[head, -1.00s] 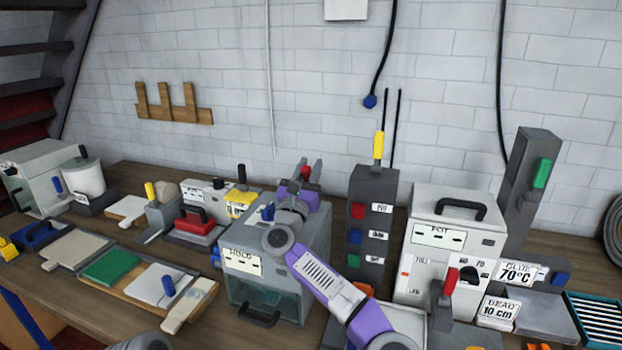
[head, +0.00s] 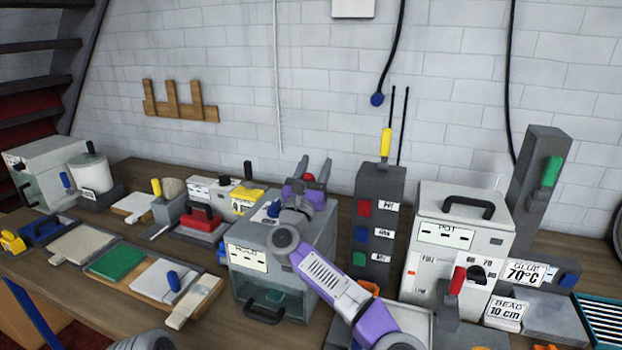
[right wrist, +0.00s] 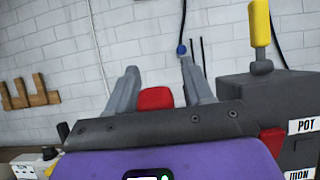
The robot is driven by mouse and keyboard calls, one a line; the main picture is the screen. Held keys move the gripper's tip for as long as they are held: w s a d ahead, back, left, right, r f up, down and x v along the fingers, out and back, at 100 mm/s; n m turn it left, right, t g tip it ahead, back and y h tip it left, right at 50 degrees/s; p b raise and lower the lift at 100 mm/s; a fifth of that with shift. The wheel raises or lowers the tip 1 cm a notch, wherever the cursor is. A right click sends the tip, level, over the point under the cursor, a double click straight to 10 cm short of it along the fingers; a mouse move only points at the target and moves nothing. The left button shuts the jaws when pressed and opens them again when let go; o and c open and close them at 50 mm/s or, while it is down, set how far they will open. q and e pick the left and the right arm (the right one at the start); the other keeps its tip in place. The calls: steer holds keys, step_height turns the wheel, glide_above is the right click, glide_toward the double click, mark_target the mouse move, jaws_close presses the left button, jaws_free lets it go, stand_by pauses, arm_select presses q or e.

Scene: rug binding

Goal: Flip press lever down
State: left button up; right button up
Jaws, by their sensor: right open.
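A grey box press (head: 322,238) with a white label and a dark front handle stands at mid-bench. My right gripper (head: 314,170) is above its top, fingers pointing up and away, open. A red block (head: 309,178) shows between the fingers. It also shows in the right wrist view (right wrist: 155,98), with a visible gap to each finger of the right gripper (right wrist: 160,85). I cannot tell whether this red block is the press lever's grip; its lower part is hidden behind my gripper. My left gripper is not in view.
A grey tower (head: 378,215) with a yellow handle (head: 385,143) stands right of the press. A white pot unit (head: 455,250) with a red lever (head: 457,280) is further right. Boards with a green pad (head: 117,261) lie left. The brick wall is behind.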

steer(key=b+v, duration=0.1)
steer(key=v, duration=0.6)
steer(key=shift+b, duration=0.4)
steer(key=shift+s, duration=0.1)
